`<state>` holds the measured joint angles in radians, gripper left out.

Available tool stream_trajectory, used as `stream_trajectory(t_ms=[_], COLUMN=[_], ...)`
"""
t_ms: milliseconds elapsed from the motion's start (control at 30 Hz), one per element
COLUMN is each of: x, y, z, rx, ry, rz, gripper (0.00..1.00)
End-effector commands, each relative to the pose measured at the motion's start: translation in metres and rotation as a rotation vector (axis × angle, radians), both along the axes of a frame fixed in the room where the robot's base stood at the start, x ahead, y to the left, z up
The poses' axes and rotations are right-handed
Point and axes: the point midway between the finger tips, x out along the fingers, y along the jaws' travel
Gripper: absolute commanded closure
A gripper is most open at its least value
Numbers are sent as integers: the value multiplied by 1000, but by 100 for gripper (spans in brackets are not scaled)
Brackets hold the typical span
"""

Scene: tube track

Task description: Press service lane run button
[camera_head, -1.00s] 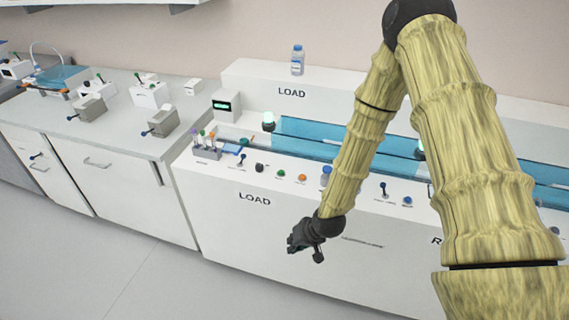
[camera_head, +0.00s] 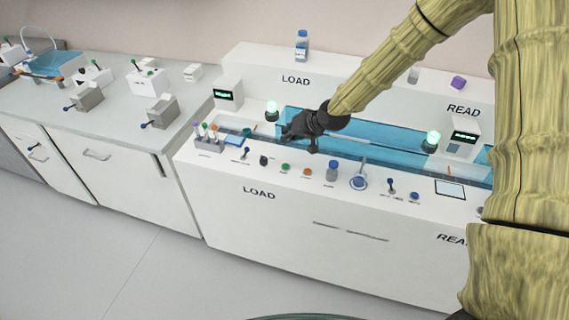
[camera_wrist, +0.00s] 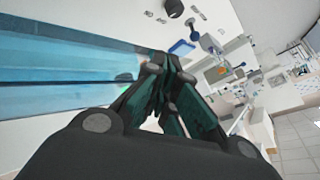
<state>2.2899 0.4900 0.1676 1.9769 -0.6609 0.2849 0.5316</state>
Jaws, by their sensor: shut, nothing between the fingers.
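The white console's front ledge carries a green button (camera_head: 285,167), an orange button (camera_head: 308,172) and a blue button (camera_head: 414,196) farther right. Their small labels are unreadable, so I cannot tell which is the service lane run button. My gripper (camera_head: 290,132) is shut and empty. It shows above the left part of the blue lane (camera_head: 375,134), behind the green and orange buttons in the picture. In the wrist view, the closed fingers (camera_wrist: 162,72) show beside the blue lane (camera_wrist: 60,75); they hide part of the console.
A tube rack (camera_head: 208,138) stands at the left end. Lit green lamps (camera_head: 272,109) rise near the lane. The floor in front is clear.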

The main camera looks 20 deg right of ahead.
Motion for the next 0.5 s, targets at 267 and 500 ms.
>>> stream_trajectory(t_ms=[267,500], x=[-1,0], y=[-1,0], z=[-2,-15], rx=[0,0], ry=[0,1], rz=[-2,1], gripper=[100,100])
